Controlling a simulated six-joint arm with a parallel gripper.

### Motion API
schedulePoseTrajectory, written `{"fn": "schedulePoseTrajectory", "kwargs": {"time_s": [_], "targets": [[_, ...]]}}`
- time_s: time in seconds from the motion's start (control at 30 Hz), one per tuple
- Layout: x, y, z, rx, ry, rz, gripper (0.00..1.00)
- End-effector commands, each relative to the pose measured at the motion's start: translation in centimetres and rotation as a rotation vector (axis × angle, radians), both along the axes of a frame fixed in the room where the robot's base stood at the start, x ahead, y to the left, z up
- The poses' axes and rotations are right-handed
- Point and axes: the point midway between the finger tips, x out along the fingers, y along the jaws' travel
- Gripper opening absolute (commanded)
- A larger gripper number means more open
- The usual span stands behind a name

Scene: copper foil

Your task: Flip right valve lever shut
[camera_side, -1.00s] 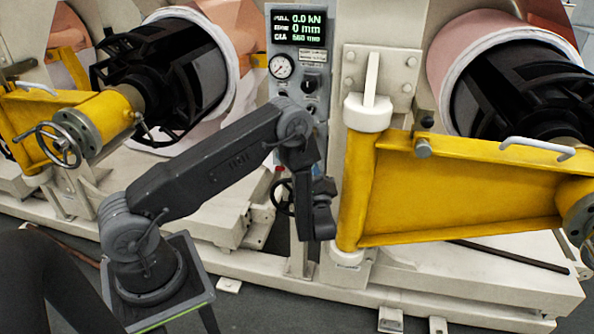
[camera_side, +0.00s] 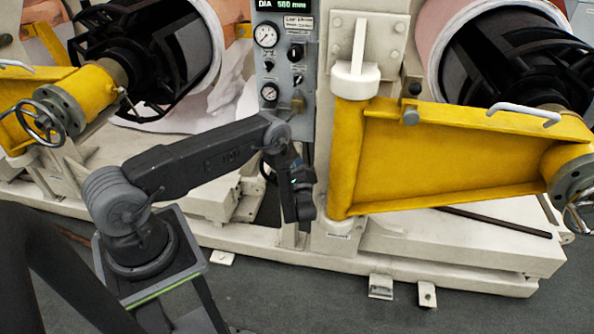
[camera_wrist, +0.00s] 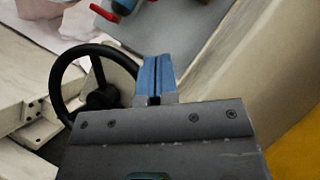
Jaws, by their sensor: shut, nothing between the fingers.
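A red valve lever (camera_wrist: 103,12) on a blue valve body (camera_wrist: 125,5) shows at the top edge of the wrist view, cut off by the frame. I cannot tell whether it is the right one. My gripper (camera_wrist: 155,78) shows blue fingertips pressed together, with nothing between them. The lever lies beyond the fingertips and up to the left in that view, apart from them. The valve levers are not discernible there.
A black handwheel (camera_wrist: 92,92) stands just left of my fingers in the wrist view. The yellow swing arm (camera_side: 460,160) and its white post (camera_side: 354,80) are close on the right. A pale machine base (camera_side: 400,250) runs below.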

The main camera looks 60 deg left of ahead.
Motion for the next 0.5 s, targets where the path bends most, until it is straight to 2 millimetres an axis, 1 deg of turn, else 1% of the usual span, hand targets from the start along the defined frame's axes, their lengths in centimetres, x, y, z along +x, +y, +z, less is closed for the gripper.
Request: {"fn": "schedulePoseTrajectory", "kwargs": {"time_s": [0.03, 0.17, 0.2, 0.33, 0.5], "targets": [[0.3, 1.1, 0.5, 0.001, -0.002, 0.005, 0.00], [1.1, 3.2, 1.6, 0.002, -0.003, 0.004, 0.00], [1.0, 3.6, 2.2, 0.002, -0.001, 0.002, 0.00], [0.3, 4.6, 3.5, 0.001, -0.001, 0.001, 0.00], [-0.1, 5.2, 4.4, 0.001, 0.000, -0.001, 0.00]]}}
